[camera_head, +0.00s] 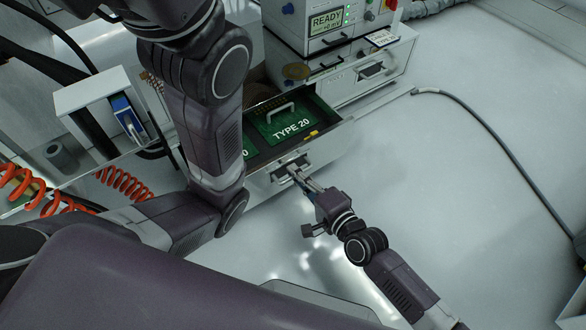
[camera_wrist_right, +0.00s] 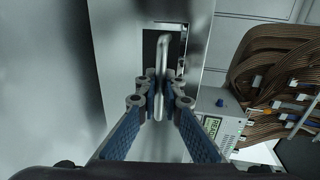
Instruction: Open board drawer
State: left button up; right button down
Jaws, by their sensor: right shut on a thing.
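The board drawer (camera_head: 318,152) stands pulled out of the cabinet in the head view. Inside it lies a green board labelled TYPE 20 (camera_head: 290,124) with a grey handle, and part of another green board shows to its left. My right gripper (camera_head: 297,175) is at the drawer's front and is shut on the drawer handle (camera_head: 285,169). In the right wrist view the blue-padded fingers close around the handle bar (camera_wrist_right: 162,60), which stands in a dark recess. My left arm crosses the head view and hides part of the drawer's left side; its gripper is out of view.
A tester reading READY (camera_head: 327,24) stands behind the drawer. Another drawer front with a handle (camera_head: 371,70) is to the right, shut or nearly so. A grey cable (camera_head: 490,140) lies on the right; the floor there is otherwise clear. Orange coiled hoses (camera_head: 125,184) hang at left.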

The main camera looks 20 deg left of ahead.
jog(key=f+p+v, duration=0.1)
jog(key=f+v, duration=0.1)
jog(key=v, duration=0.9)
jog(key=shift+s+d, duration=0.15)
jog(key=shift+d, duration=0.1)
jog(key=shift+f, duration=0.1)
jog(key=c, duration=2.3)
grip_release()
jog(key=shift+c, duration=0.2)
